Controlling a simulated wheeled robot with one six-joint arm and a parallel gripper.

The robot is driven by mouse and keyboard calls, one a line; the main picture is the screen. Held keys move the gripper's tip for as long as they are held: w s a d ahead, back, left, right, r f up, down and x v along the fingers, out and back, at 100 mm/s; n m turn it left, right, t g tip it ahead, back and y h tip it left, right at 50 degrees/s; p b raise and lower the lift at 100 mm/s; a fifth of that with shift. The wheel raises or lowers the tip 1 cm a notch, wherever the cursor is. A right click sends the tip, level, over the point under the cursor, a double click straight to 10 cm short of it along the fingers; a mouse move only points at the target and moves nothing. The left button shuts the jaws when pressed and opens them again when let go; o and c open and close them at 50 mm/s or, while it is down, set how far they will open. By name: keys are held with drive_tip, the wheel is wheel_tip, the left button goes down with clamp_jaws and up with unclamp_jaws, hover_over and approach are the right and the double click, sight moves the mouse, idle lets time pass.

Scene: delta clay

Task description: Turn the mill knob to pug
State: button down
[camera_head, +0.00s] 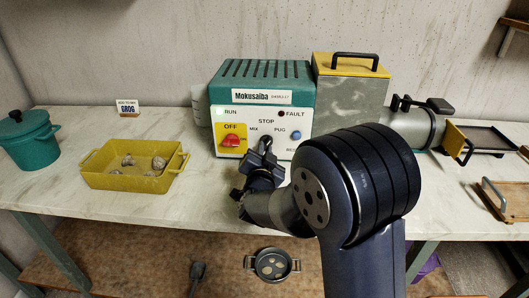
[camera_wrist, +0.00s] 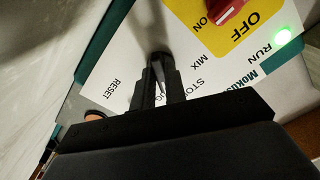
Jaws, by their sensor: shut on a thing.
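The mill's control box (camera_head: 222,117), teal with a white front panel, stands on the bench. Its mode knob (camera_wrist: 159,68) is dark and mostly hidden between the fingers. MIX, STOP and PUG are printed around it; PUG is partly covered in the wrist view. My gripper (camera_head: 264,148) reaches the panel and is shut on the knob; its fingers also show in the wrist view (camera_wrist: 163,82). I cannot tell which mark the knob points at.
A red switch (camera_head: 232,141) sits on a yellow OFF plate left of the knob. The RUN lamp (camera_head: 220,111) glows green; the FAULT lamp (camera_head: 296,115) looks dark. A blue button (camera_head: 297,134) is at right. A yellow tray (camera_head: 112,180) stands left on the bench.

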drive_tip(key=shift+f+b, duration=0.15)
drive_tip(key=shift+b, duration=0.2)
drive_tip(key=shift+m+b, duration=0.7)
drive_tip(key=shift+b, duration=0.15)
drive_tip(key=c, duration=1.4)
unclamp_jaws()
drive_tip(key=shift+r, duration=0.2)
drive_tip(key=shift+c, duration=0.2)
drive_tip(key=s, duration=1.1)
drive_tip(key=shift+a, duration=0.2)
drive_tip(key=shift+w, duration=0.2)
